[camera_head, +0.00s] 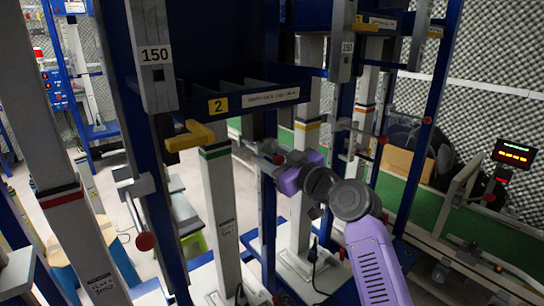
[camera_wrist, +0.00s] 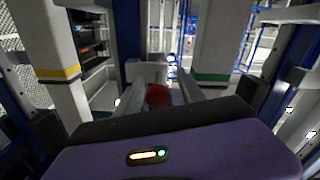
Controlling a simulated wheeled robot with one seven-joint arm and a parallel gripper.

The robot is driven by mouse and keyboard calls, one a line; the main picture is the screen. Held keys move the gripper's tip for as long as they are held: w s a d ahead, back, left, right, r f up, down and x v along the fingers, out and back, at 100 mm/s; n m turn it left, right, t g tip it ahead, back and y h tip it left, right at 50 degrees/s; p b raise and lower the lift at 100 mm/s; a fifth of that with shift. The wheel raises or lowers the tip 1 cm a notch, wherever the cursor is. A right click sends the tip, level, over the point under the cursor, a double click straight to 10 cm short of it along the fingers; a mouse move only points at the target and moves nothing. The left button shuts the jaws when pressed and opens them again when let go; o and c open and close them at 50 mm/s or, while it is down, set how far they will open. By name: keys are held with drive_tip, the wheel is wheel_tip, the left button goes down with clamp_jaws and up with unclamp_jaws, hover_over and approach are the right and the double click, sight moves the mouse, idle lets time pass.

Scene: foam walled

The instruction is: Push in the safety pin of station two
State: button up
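Station two carries a yellow "2" label (camera_head: 218,105) on its blue frame in the head view. A safety pin with a red ball knob (camera_wrist: 158,96) shows in the middle of the wrist view, ahead of my purple gripper body. What looks like the same knob (camera_head: 278,160) shows in the head view beside the gripper. My gripper (camera_wrist: 160,88) has its pale fingers apart, one on each side of the knob. Whether they touch it, I cannot tell. The pin's shaft is mostly hidden behind the knob.
A green-banded post (camera_head: 217,190) and a yellow-banded post (camera_head: 307,130) stand near the gripper. Another red knob (camera_head: 145,241) is at lower left. A green conveyor (camera_head: 405,185) runs behind on the right.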

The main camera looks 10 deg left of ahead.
sight(282, 161)
drive_tip(key=shift+d, duration=0.1)
drive_tip(key=shift+v, duration=3.9)
drive_tip(key=s+d+f+m+t+h+p, duration=0.25)
drive_tip(key=s+d+f, duration=0.2)
drive_tip(key=f, duration=0.35)
drive_tip(key=s+d+f+m+t+h+p, duration=0.15)
drive_tip(key=s+d+f+m, duration=0.3)
drive_tip(key=f, duration=0.45)
drive_tip(key=s+d+f+m+h+p, duration=0.1)
drive_tip(key=s+d+f+m+h, duration=0.15)
drive_tip(key=s+d+f, duration=0.35)
drive_tip(key=s+d+f+m+h, duration=0.2)
drive_tip(key=s+d+h, duration=0.1)
drive_tip(key=s, duration=0.4)
drive_tip(key=s+d+r+h+p, duration=0.1)
drive_tip(key=s+d+r, duration=0.2)
drive_tip(key=s, duration=0.7)
drive_tip(key=s+d+r+m+h+p, duration=0.1)
drive_tip(key=s+d+r, duration=0.3)
drive_tip(key=s, duration=0.6)
drive_tip(key=s+d+r+m+h+p, duration=0.1)
drive_tip(key=s+d+r+h+p, duration=0.1)
drive_tip(key=s, duration=0.8)
wheel_tip(282, 161, up, 2)
drive_tip(key=d+p, duration=0.1)
drive_tip(key=d, duration=0.1)
drive_tip(key=shift+d+r+h, duration=0.2)
drive_tip(key=shift+d+h, duration=0.1)
drive_tip(key=shift+h, duration=0.05)
